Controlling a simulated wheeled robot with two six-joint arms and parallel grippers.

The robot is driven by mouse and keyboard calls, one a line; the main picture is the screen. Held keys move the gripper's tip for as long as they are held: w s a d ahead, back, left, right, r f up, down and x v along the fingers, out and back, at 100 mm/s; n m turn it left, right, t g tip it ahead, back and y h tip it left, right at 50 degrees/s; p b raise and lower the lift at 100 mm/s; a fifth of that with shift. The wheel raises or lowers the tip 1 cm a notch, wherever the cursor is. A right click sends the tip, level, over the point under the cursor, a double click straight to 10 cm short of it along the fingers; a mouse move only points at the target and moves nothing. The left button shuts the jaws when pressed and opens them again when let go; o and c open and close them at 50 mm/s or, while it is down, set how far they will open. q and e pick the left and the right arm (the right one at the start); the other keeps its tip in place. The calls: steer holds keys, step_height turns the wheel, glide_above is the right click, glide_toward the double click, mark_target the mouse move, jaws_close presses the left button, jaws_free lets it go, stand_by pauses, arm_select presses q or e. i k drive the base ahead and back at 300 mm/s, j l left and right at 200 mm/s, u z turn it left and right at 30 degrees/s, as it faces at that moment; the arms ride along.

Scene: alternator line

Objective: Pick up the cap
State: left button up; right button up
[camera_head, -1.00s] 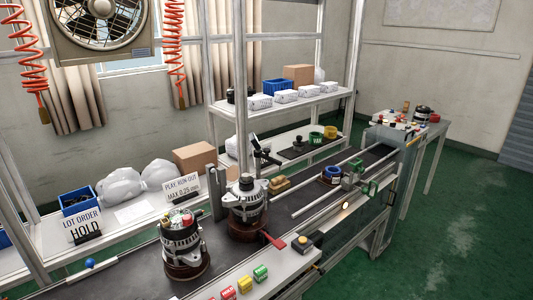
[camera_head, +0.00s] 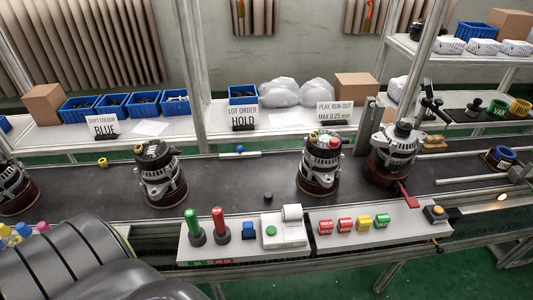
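No single part is clearly marked as the cap. Small candidates are a dark round piece (camera_head: 268,197) lying on the dark belt, a yellow ring (camera_head: 102,162) at the belt's far edge on the left, and a blue ball-shaped piece (camera_head: 239,149) at the far edge near the middle. A red round piece (camera_head: 335,143) sits on top of the middle-right alternator (camera_head: 320,165). Several coloured round tops, one of them yellow (camera_head: 23,229), show at the far left. Neither of my grippers is in view.
Another alternator (camera_head: 160,174) stands on the belt (camera_head: 225,185). A front panel (camera_head: 250,250) carries green (camera_head: 193,227) and red (camera_head: 220,225) handled tools and several coloured tags. A shelf behind holds blue bins (camera_head: 80,108) and signs. Large dark grey rounded shapes fill the lower left.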

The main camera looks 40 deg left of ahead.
mark_target(268, 197)
steer(key=u, duration=1.15)
